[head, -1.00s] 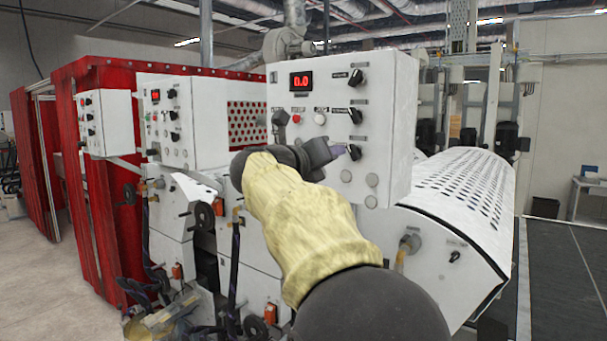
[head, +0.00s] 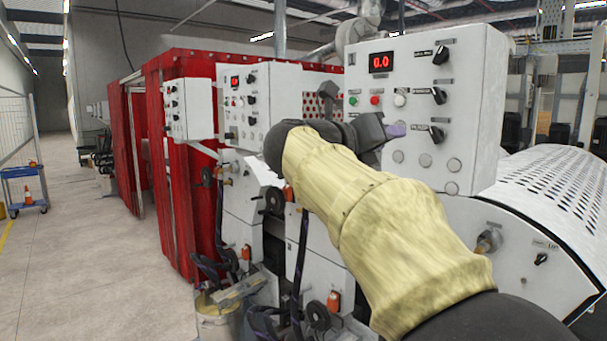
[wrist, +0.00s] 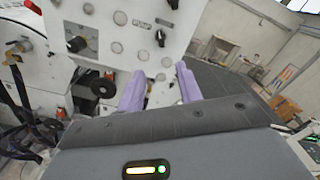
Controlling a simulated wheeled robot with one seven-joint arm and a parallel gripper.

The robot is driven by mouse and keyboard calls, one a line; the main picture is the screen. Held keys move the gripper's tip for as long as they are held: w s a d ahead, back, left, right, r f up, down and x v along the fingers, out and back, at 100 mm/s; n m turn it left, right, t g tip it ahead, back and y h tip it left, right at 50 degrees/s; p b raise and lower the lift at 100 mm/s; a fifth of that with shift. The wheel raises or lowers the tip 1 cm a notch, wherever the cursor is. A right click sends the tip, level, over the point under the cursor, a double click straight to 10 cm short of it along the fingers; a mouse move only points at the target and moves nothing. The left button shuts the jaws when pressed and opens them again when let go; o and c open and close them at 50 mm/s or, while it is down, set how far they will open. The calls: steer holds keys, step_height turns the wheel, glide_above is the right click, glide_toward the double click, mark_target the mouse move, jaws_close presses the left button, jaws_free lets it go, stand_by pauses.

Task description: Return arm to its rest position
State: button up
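My arm, in a yellow sleeve (head: 370,200), reaches up from the lower right of the head view. My gripper (head: 398,130) is in front of the white control box (head: 468,110), just left of its lowest knob (head: 430,133). In the wrist view, the two purple fingers of my gripper (wrist: 160,88) stand apart with nothing held between them. Whether a fingertip touches the box cannot be told; a gap seems to show in the wrist view.
The box has a red display (head: 380,62) reading 0.0. A perforated white cover (head: 555,185) lies to the right. Red curtains (head: 175,150) and more control boxes stand left. Open floor (head: 80,270) lies far left, with a blue cart (head: 22,188) bearing an orange cone.

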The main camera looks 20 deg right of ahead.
steer(key=w+a+f+n+t+y, duration=0.55)
steer(key=w+f+n+t, duration=0.3)
steer(key=n, duration=0.75)
steer(key=w+a+f+n+y, duration=0.1)
steer(key=a+f+n+y, duration=0.3)
steer(key=f+n, duration=0.4)
steer(key=w+a+f+n+y, duration=0.1)
steer(key=a+f+n+y, duration=0.45)
steer(key=f, duration=0.35)
steer(key=s+a+f+n+g+y, duration=0.1)
steer(key=s+f+n+g, duration=0.35)
steer(key=f, duration=0.45)
steer(key=s+a+f+n+g+y, duration=0.1)
steer(key=s+a+f+n+g, duration=0.2)
steer(key=s+f, duration=0.4)
steer(key=s+d+f+n+g, duration=0.2)
steer(key=s+f+n+g, duration=0.3)
steer(key=s+f, duration=0.5)
steer(key=s+n, duration=0.1)
steer(key=s, duration=0.1)
steer(key=shift+s+f, duration=0.35)
steer(key=shift+s, duration=0.05)
steer(key=shift+w, duration=0.1)
